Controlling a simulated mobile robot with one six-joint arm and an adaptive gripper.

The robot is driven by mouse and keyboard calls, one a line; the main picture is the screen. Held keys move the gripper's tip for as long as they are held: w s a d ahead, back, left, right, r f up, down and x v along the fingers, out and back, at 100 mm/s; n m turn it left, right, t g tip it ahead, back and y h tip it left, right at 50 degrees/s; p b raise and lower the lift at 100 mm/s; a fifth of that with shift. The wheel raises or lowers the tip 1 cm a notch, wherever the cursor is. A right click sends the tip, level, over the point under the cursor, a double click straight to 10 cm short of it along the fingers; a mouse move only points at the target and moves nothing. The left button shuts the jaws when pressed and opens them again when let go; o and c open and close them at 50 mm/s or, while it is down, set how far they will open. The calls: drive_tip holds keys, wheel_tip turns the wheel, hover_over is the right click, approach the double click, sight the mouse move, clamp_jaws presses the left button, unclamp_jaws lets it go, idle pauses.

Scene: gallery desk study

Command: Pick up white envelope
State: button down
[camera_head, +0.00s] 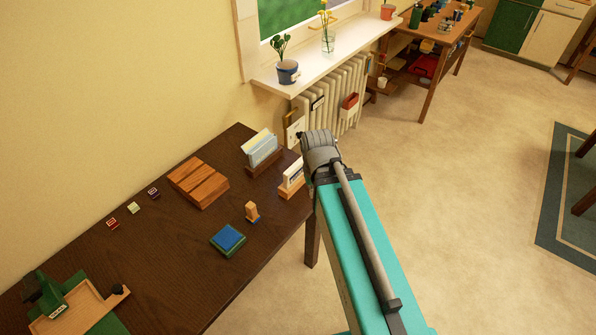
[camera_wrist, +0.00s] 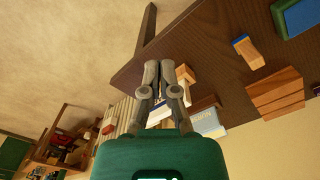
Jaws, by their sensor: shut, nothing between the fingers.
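A white, envelope-like piece (camera_head: 293,174) stands upright in a small light-wood holder (camera_head: 290,191) at the desk's right edge in the head view. In the wrist view a white piece (camera_wrist: 158,113) shows behind my fingers, partly hidden; I cannot tell if it is the same one. The light-wood holder (camera_wrist: 185,73) is just right of the fingertips there. My gripper (camera_wrist: 159,64) is shut and empty, with its fingertips over the desk's edge area. In the head view my arm hides the fingers.
A dark holder (camera_head: 262,166) with pale cards stands behind, left of the small holder. A wooden block (camera_head: 199,184), a stamp (camera_head: 252,211) and a blue pad (camera_head: 228,239) lie on the dark desk (camera_head: 170,260). A radiator (camera_head: 330,95) is beyond. Open floor lies right.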

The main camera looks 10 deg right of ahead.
drive_tip(key=c, duration=1.2)
unclamp_jaws()
drive_tip(key=shift+c, duration=0.2)
drive_tip(key=o, duration=0.4)
drive_tip(key=shift+w, duration=0.2)
drive_tip(key=shift+o, duration=1.3)
drive_tip(key=shift+w+n, duration=0.25)
drive_tip(key=shift+n, duration=0.15)
drive_tip(key=shift+o, duration=0.4)
drive_tip(key=shift+w+n, duration=0.35)
drive_tip(key=shift+n, duration=0.05)
drive_tip(key=n, duration=2.5)
hover_over(299, 163)
drive_tip(key=shift+f+b, duration=0.45)
drive_tip(key=shift+f+m, duration=0.1)
drive_tip(key=shift+m, duration=0.2)
wheel_tip(299, 163, down, 8)
drive_tip(key=b, duration=0.8)
drive_tip(key=shift+f+b, duration=0.25)
drive_tip(key=shift+b, duration=0.05)
